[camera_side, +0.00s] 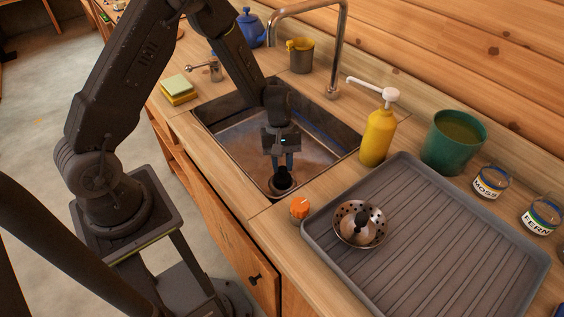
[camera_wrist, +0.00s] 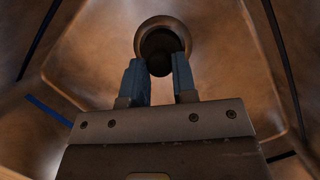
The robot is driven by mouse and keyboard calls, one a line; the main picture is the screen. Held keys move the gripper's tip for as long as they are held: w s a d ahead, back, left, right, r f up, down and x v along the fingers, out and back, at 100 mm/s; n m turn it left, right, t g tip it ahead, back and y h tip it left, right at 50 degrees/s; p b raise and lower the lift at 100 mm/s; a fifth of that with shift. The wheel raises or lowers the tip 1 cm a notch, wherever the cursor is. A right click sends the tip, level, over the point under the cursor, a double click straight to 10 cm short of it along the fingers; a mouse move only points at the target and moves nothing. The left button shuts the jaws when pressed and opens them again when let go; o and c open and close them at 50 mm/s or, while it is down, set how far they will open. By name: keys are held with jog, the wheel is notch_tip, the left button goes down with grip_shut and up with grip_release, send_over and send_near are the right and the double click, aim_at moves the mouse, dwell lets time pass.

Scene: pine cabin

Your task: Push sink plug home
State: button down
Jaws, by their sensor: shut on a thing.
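The sink plug (camera_side: 282,173) is a small dark piece between the fingertips of my gripper (camera_side: 282,163), low in the steel sink (camera_side: 225,131). My gripper points down and its blue fingers are shut on the plug. In the wrist view the plug (camera_wrist: 159,66) shows as a dark rounded end between the fingertips (camera_wrist: 158,75). It overlaps the dark drain hole, which has a metal rim (camera_wrist: 145,25). I cannot tell how deep the plug sits or whether it touches the rim. In the side view the drain rim (camera_side: 281,193) is just below the plug.
A grey draining board (camera_side: 430,240) right of the sink holds a steel strainer (camera_side: 345,233). An orange-topped knob (camera_side: 299,207), yellow soap bottle (camera_side: 378,138) and green pot (camera_side: 452,150) stand near the sink. The tap (camera_side: 340,50) arches behind; a sponge (camera_side: 178,88) lies left.

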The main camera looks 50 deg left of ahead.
jog(key=shift+f, duration=0.15)
jog(key=shift+f, duration=0.55)
jog(key=c, duration=0.8)
grip_release()
jog(key=s+r+m+t+y, duration=0.1)
jog(key=s+r+m+t, duration=0.15)
jog(key=r, duration=0.85)
jog(key=s+r+m+t+y, duration=0.1)
jog(key=s+r+m, duration=0.25)
jog(key=r, duration=0.85)
jog(key=s+r+m+t, duration=0.1)
jog(key=s+r+m, duration=0.1)
jog(key=s, duration=0.2)
jog(key=s+r+m+t+y, duration=0.1)
jog(key=s+r+m, duration=0.1)
jog(key=s+r, duration=0.1)
jog(key=s+d+r+m+t, duration=0.1)
jog(key=s+r+m+t, duration=0.1)
jog(key=s, duration=0.2)
jog(key=shift+s+r, duration=0.3)
jog(key=shift+r, duration=0.05)
